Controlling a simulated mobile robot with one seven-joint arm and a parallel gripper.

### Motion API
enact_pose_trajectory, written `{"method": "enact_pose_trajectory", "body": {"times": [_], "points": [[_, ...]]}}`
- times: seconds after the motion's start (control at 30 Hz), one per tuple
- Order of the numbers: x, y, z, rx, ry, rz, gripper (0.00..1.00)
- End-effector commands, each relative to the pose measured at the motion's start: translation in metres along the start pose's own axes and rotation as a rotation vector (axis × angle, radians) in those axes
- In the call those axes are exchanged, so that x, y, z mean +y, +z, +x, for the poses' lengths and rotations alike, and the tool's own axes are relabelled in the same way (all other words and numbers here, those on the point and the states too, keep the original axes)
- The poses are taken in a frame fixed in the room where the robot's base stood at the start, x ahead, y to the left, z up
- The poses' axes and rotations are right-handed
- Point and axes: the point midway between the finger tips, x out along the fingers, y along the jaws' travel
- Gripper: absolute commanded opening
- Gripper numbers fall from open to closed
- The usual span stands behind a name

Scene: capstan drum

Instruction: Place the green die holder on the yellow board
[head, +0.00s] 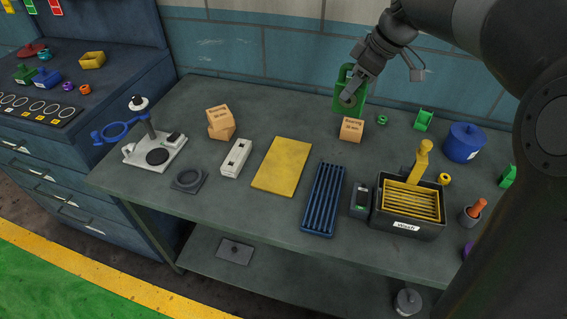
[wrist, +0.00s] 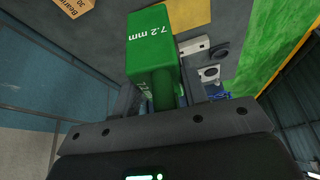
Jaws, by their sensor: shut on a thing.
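The green die holder (head: 343,77) is in my gripper (head: 351,94), raised over the back of the grey bench, near the wall. In the wrist view the holder (wrist: 153,45) shows a "7.2 mm" label between the fingers of my gripper (wrist: 163,98), which are shut on it. The yellow board (head: 283,166) lies flat and bare in the middle of the bench, to the left of and nearer than the holder in the head view. Part of the board (wrist: 183,13) also shows at the top of the wrist view, beyond the holder.
A bearing box (head: 352,130) stands just below the holder in the picture. Boxes (head: 221,123) and a white block (head: 236,158) are left of the board. A blue ribbed tray (head: 324,200) and wash bin (head: 405,211) are right. A blue pot (head: 464,143) stands far right.

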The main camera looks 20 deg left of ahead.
Motion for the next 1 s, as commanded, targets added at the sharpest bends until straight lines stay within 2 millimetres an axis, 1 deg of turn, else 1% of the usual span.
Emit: {"method": "enact_pose_trajectory", "body": {"times": [0.1,0.37,0.63,1.0], "points": [[-0.009,-0.017,0.005,0.001,-0.022,-0.055,0.00],[-0.022,-0.038,0.013,0.001,-0.056,-0.134,0.00],[-0.022,-0.024,0.040,0.001,-0.057,-0.130,0.00],[-0.022,0.003,0.100,0.001,-0.058,-0.128,0.00]]}}
